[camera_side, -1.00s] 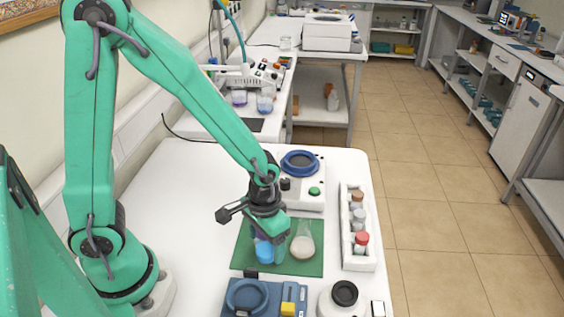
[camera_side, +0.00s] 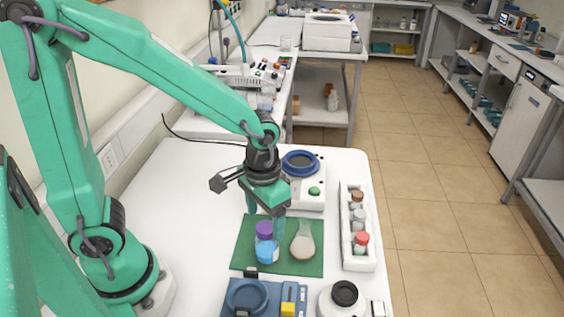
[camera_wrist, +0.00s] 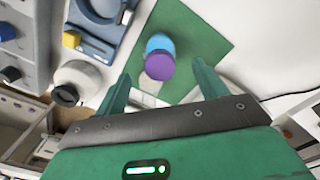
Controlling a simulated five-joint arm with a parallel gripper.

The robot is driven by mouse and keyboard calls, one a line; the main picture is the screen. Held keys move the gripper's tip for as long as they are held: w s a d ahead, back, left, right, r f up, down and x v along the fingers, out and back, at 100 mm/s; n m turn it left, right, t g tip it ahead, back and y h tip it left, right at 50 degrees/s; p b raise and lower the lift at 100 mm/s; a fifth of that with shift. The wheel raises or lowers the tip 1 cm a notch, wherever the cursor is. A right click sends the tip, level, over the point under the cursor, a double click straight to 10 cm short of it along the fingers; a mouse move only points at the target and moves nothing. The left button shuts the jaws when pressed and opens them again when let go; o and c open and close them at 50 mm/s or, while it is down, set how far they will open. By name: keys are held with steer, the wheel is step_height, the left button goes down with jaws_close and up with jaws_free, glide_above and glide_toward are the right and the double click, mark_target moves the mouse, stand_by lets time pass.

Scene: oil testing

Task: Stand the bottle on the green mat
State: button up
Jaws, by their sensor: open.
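The bottle (camera_side: 266,243), with a purple cap and blue contents, stands upright on the green mat (camera_side: 303,270), left of its middle. The wrist view shows the bottle from above, purple cap (camera_wrist: 160,66) toward the camera, on the mat (camera_wrist: 205,45). My gripper (camera_side: 265,212) is open and empty, above and slightly behind the bottle in the side view. In the wrist view its two fingers (camera_wrist: 162,72) are spread on either side of the cap, with gaps at both sides.
A flask with beige contents (camera_side: 302,241) stands on the mat, just right of the bottle. A white rack of capped vials (camera_side: 358,258) is further right. A blue device (camera_side: 247,296) and a white round-topped one (camera_side: 344,293) are in front. The table's left is clear.

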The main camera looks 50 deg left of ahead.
steer(key=shift+r, duration=2.25)
steer(key=shift+a+r, duration=0.35)
steer(key=shift+r, duration=0.1)
steer(key=s+a+r+t, duration=0.5)
steer(key=a+r, duration=0.2)
steer(key=r, duration=0.1)
steer(key=shift+s+a+r+t, duration=0.2)
steer(key=shift+s+a+t, duration=0.1)
steer(key=shift+s+a, duration=0.1)
